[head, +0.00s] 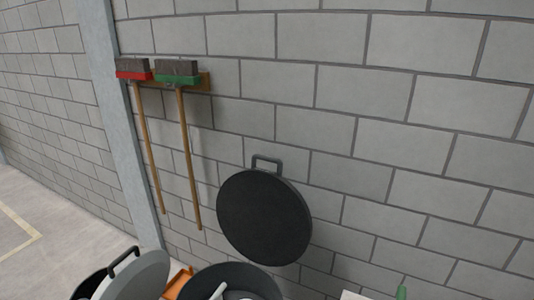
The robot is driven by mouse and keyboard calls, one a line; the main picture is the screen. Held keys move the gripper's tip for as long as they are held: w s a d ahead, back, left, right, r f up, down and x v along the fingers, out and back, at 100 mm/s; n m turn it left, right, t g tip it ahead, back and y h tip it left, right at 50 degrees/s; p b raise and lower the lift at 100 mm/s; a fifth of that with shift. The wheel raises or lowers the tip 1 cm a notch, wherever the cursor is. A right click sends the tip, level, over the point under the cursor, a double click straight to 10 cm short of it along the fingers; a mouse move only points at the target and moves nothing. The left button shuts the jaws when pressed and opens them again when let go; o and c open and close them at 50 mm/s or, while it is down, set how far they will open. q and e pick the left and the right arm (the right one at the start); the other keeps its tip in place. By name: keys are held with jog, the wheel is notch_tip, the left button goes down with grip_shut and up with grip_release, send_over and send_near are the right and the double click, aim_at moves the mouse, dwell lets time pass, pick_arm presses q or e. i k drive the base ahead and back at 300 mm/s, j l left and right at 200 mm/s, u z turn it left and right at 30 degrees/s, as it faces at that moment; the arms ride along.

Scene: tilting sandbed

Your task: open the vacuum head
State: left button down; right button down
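A large black disc (264,218) with a grey handle on its top edge stands upright in front of the wall, above and behind a dark round drum (232,279). Whether the disc is joined to the drum cannot be seen. A grey round lid (140,277) with a black handle is tilted up at the lower left, over a dark rim. I cannot tell for sure which of these is the vacuum head. The lower parts of both vessels are cut off by the frame. Neither of my grippers is in view.
Two brushes, one red (133,75) and one green (177,80), hang on the block wall by a grey post (125,130). An orange part (178,282) sits between the vessels. A white object and a green knob (401,293) show at lower right. Floor is clear at left.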

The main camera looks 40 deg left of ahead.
aim_at(265, 217)
jog(key=k+j+z, duration=0.1)
jog(key=j, duration=0.3)
jog(key=k+j+z, duration=0.1)
jog(key=k+j, duration=0.15)
jog(key=j, duration=0.2)
jog(key=k+j, duration=0.2)
jog(key=j, duration=0.2)
jog(key=k+j+z, duration=0.15)
jog(key=j, duration=0.25)
jog(key=k+j+z, duration=0.1)
jog(key=k+j, duration=0.15)
jog(key=j, duration=0.1)
